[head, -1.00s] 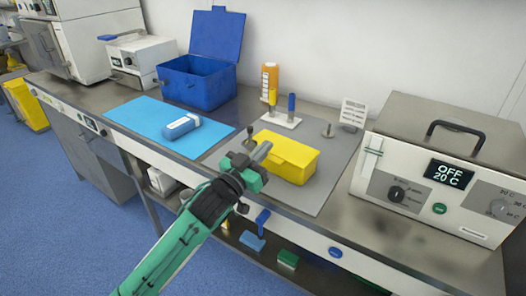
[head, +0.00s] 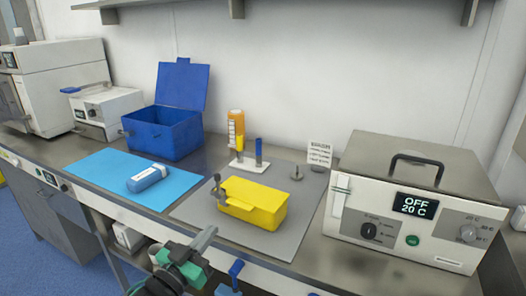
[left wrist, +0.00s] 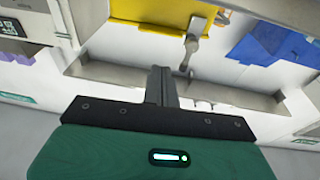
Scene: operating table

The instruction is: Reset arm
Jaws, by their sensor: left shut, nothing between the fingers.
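My left gripper (head: 203,240) is shut and empty. In the head view it is low in the picture, in front of the bench's front edge and nearer to me than the yellow box. In the left wrist view its closed fingers (left wrist: 161,86) point toward the bench edge. The closed yellow box (head: 255,205) stands on a grey mat (head: 195,212). My right gripper is in neither view.
A blue mat (head: 95,172) holds a blue-and-white bottle (head: 147,177). An open blue box (head: 165,130) stands behind it. A small rack (head: 247,165) holds upright tools. A heater unit (head: 410,200) reading OFF 20 C stands at right. A shelf (head: 290,8) runs above.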

